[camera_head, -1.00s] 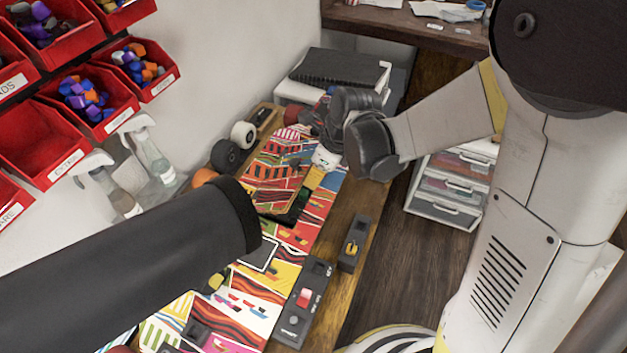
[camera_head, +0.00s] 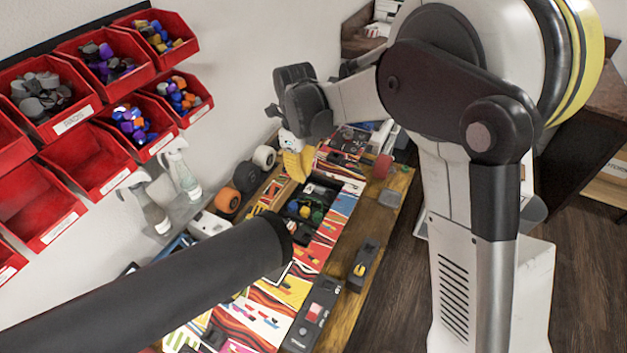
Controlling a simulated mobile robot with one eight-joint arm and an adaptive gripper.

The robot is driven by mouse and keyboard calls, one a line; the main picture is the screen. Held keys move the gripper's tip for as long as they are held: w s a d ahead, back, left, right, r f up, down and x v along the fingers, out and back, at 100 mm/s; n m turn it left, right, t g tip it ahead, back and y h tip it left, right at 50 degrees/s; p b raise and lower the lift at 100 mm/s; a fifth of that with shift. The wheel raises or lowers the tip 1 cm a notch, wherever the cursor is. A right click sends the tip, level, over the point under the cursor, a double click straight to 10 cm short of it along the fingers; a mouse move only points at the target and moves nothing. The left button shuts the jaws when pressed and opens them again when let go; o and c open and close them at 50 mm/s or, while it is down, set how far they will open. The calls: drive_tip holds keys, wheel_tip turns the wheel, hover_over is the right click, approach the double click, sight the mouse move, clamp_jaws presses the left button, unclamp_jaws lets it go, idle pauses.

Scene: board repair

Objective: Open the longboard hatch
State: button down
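The longboard (camera_head: 338,208) lies along the bench with its colourful striped graphic up. A compartment in it (camera_head: 306,208) stands open, showing green, yellow and dark parts inside. The hatch (camera_head: 298,164) is tilted up at the compartment's far left edge, its yellow side showing. My gripper (camera_head: 277,112) is above and beyond the hatch, apart from it as far as I can see. Its fingers are small and partly hidden behind the dark wrist, so I cannot tell whether they are open.
Red bins (camera_head: 113,160) of small parts hang on the left wall. Wheels (camera_head: 246,176) and spray bottles (camera_head: 184,178) stand left of the board. A dark remote (camera_head: 314,312) and a small dark tool (camera_head: 363,263) lie along its right side. A thick dark cylinder hides part of the board.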

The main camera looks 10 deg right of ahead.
drive_tip(key=w+a+r+p, duration=0.1)
drive_tip(key=w+a, duration=0.3)
drive_tip(key=a, duration=0.3)
drive_tip(key=shift+w+r, duration=0.35)
idle(1.0)
